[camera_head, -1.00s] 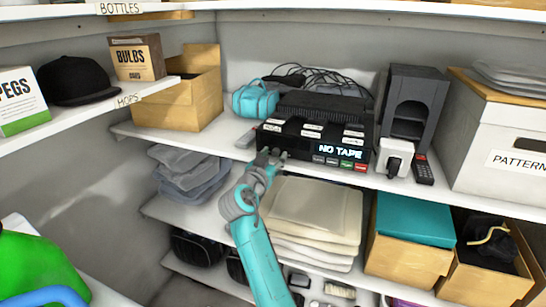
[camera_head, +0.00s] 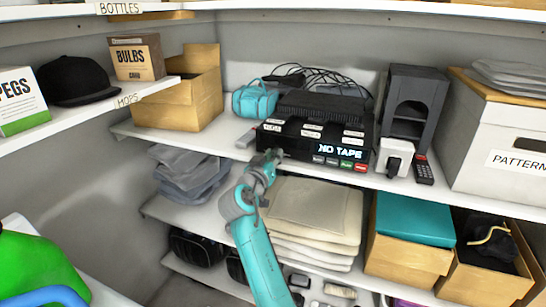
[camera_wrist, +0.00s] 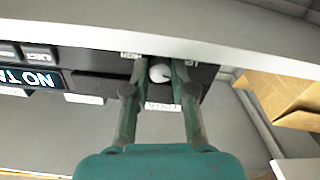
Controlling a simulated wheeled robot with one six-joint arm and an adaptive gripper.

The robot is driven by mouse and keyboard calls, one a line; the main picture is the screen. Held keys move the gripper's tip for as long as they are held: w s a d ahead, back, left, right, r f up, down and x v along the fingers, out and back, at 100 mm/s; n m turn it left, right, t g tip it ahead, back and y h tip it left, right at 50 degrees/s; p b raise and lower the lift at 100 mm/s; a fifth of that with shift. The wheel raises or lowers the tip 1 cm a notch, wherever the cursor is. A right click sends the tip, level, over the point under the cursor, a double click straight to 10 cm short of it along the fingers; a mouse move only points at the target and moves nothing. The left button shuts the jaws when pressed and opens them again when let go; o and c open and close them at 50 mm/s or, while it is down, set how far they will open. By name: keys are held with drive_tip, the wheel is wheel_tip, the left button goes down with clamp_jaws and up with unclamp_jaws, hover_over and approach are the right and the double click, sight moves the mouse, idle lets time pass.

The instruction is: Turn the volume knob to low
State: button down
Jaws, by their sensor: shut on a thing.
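The black tape machine (camera_head: 290,136) stands on the middle shelf with a lit "NO TAPE" display (camera_head: 340,151). Its volume knob (camera_wrist: 160,72) shows in the wrist view as a small round pale knob with a dark mark, between small white labels on the black front. The wrist picture is upside down. My gripper (camera_wrist: 160,85) has one finger on each side of the knob and is shut on it. In the head view my gripper (camera_head: 273,155) reaches the machine's lower left front and hides the knob.
A white plug adapter (camera_head: 394,156) and a dark remote (camera_head: 424,171) lie right of the machine. A teal bag (camera_head: 255,99) sits at its left. The shelf edge runs just under the machine.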

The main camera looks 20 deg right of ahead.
drive_tip(key=c, duration=1)
unclamp_jaws()
drive_tip(key=shift+o, duration=0.2)
drive_tip(key=v, duration=1.2)
